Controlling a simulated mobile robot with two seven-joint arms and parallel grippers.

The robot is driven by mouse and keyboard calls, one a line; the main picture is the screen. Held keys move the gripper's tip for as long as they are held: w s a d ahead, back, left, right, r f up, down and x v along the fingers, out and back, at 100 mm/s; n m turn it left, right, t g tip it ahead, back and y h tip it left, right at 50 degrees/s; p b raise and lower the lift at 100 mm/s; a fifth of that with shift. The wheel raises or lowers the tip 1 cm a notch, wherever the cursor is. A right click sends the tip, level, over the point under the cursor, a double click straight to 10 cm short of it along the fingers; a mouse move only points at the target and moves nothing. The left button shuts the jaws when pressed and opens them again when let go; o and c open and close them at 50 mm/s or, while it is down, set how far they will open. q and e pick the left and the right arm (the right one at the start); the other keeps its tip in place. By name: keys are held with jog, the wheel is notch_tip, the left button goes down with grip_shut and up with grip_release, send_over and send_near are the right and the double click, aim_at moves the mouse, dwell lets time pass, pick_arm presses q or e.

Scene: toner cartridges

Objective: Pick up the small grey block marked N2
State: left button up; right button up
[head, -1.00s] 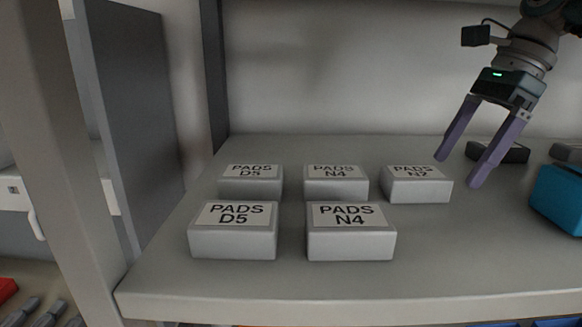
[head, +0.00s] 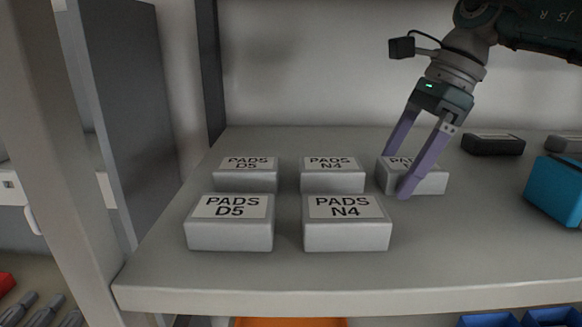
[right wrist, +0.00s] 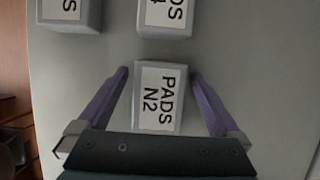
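The small grey block marked N2 (head: 430,181) stands at the right end of the back row on the shelf, its label partly hidden by a finger. In the right wrist view the N2 block (right wrist: 159,98) lies between the fingers, label up, with a gap on each side. My right gripper (head: 394,176) is open, with one purple finger in front of the block and one behind. In the right wrist view the gripper (right wrist: 160,78) straddles it. My left gripper is not in view.
Grey blocks marked N4 (head: 332,180) and D5 (head: 246,180) stand left in the same row. Front blocks D5 (head: 230,235) and N4 (head: 347,236) are nearer. A black item (head: 493,145) and a blue box (head: 556,190) are to the right. A shelf post (head: 75,150) stands left.

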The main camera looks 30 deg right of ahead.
jog(key=c, duration=1.3)
jog(key=shift+r, duration=0.1)
